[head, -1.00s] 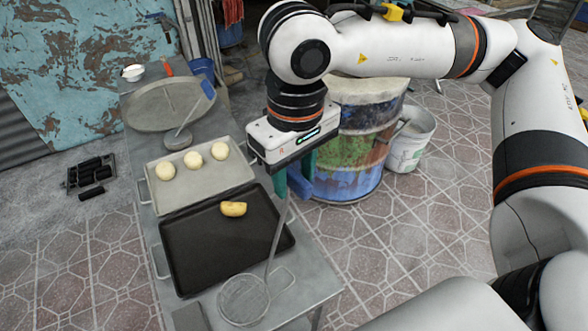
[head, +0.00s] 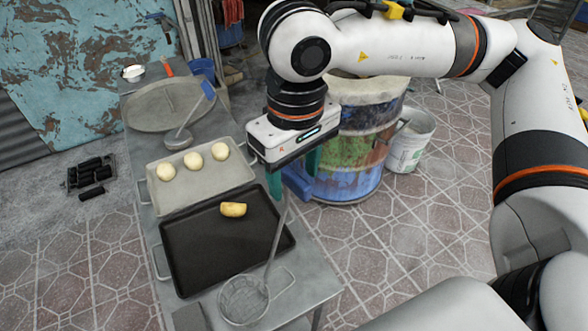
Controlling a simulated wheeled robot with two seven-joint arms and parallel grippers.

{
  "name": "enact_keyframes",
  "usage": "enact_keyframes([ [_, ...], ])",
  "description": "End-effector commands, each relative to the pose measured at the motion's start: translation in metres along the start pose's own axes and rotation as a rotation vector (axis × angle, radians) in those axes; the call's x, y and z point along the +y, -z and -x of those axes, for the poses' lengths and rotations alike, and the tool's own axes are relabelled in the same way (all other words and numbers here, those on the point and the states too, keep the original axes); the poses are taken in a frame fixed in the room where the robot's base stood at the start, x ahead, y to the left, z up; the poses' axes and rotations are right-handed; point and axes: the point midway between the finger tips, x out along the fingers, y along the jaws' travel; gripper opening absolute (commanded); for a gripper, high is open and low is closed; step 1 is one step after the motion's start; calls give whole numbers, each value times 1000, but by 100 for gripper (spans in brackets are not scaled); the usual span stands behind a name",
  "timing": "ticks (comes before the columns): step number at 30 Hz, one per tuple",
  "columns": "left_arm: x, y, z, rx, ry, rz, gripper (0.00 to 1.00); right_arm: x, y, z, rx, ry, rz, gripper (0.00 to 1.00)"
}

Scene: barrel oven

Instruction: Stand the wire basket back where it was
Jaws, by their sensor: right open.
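The wire basket (head: 243,299) is a round mesh scoop with a long thin handle. Its mesh bowl rests at the near end of the metal table, by the near right corner of the black tray. Its handle (head: 278,237) rises from the bowl up to my right gripper (head: 292,178). My right gripper points down over the table's right edge, its green fingers apart on either side of the handle's upper end. Whether a finger touches the handle cannot be told. My left gripper is not in view.
A black tray (head: 190,260) holds a yellow bread piece (head: 233,209). A grey tray (head: 178,204) holds three dough balls (head: 193,160). A ladle (head: 179,138) lies on a round pan (head: 150,108) farther back. A painted barrel (head: 350,150) and a white bucket (head: 410,145) stand right of the table.

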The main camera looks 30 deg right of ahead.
Motion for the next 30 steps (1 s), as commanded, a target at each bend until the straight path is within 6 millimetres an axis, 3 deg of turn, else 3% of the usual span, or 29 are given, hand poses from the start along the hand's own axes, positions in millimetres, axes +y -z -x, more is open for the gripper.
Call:
enact_keyframes([
  [30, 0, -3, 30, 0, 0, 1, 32, 0, 0, 53, 0, 0, 0, 55],
])
